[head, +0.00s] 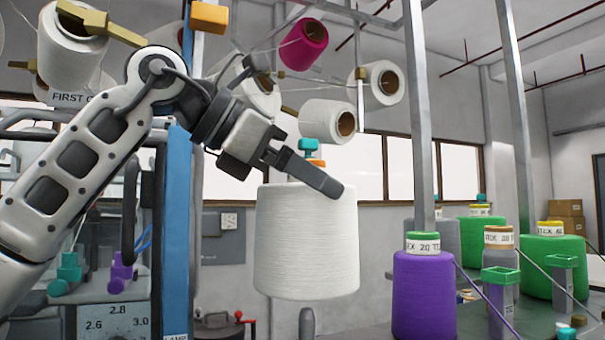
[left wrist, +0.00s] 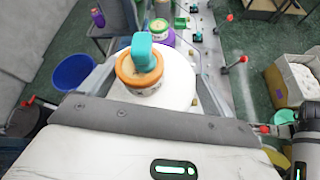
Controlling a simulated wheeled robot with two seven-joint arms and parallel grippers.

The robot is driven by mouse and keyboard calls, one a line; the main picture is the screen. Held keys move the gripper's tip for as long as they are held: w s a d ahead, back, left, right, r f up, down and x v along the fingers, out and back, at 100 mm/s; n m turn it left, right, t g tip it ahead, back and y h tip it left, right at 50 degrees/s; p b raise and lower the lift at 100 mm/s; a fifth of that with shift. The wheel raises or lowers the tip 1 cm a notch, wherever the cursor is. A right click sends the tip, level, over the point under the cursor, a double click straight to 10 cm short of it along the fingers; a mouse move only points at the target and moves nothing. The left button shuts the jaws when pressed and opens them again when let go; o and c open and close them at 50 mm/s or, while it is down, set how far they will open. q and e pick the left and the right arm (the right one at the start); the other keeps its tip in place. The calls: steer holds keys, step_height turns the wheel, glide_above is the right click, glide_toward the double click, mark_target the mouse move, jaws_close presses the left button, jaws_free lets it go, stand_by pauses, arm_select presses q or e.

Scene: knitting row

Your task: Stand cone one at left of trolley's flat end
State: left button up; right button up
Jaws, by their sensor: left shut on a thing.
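A large white yarn cone (head: 306,240) with an orange top and a teal cap hangs upright in the head view. My left gripper (head: 312,172) is shut on it at the top, with one finger across its upper edge. In the left wrist view the white cone (left wrist: 182,88) shows from above, with its orange collar and teal cap. A grey peg stands just below the cone in the head view; I cannot tell whether they touch. I cannot clearly identify the trolley's flat end.
A purple cone (head: 424,293) stands right of the held cone, with green cones (head: 553,265) and a grey cone (head: 500,260) behind. Cones hang on the rack above. A blue post (head: 177,230) stands at left. The left wrist view shows a blue tub (left wrist: 74,72) on the floor.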

arm_select(q)
step_height(320, 180, up, 6)
steer(key=p, duration=0.5)
steer(key=shift+r+p, duration=0.15)
steer(key=shift+p, duration=0.15)
steer(key=shift+r+b, duration=0.2)
steer(key=shift+b, duration=0.1)
step_height(320, 180, up, 7)
steer(key=shift+r, duration=0.2)
steer(key=shift+s, duration=0.1)
